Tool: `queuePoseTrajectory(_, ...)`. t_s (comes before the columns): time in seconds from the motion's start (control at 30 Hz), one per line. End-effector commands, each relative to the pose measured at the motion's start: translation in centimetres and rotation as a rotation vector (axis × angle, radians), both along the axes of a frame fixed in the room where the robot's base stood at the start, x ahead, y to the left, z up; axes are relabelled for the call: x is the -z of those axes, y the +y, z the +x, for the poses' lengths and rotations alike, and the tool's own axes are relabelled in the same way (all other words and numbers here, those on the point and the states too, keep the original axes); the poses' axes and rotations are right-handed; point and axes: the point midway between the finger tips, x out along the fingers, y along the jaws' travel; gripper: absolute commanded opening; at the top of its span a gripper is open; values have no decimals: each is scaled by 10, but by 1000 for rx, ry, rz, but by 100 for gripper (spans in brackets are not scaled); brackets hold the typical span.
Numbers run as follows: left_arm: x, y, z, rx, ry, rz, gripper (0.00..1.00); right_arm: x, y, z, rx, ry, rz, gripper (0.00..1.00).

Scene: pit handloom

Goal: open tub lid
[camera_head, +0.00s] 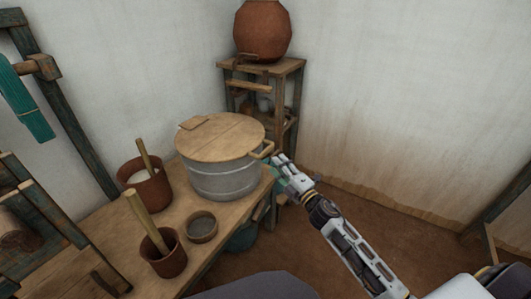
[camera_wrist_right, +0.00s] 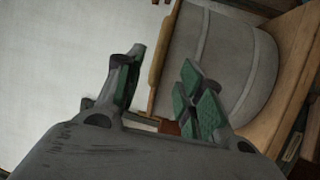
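The grey metal tub (camera_head: 222,181) stands on the wooden bench, with its round wooden lid (camera_head: 222,138) lying flat on top. A small wooden block lies on the lid's far left part, and a wooden handle (camera_head: 262,150) sticks out at its right edge. My right gripper (camera_head: 280,168) is just right of the tub, near the handle. In the right wrist view my right gripper (camera_wrist_right: 161,60) has its green-padded fingers spread apart. The lid's wooden edge and handle (camera_wrist_right: 164,50) show between and beyond them, and the grey tub wall (camera_wrist_right: 235,55) is at right. My left gripper is out of view.
On the bench (camera_head: 195,262) stand two red-brown pots (camera_head: 150,188) (camera_head: 170,264) with wooden sticks and a small bowl (camera_head: 202,226). A shelf stand (camera_head: 289,68) with a large clay pot (camera_head: 262,32) is behind. Loom posts are at left. Floor at right is clear.

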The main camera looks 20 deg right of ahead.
Motion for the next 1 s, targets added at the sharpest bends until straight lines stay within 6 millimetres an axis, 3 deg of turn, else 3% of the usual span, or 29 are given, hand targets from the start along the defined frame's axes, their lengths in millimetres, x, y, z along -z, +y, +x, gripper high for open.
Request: queuePoseTrajectory(1.0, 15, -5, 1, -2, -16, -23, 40, -12, 18, 67, 0, 0, 0, 38)
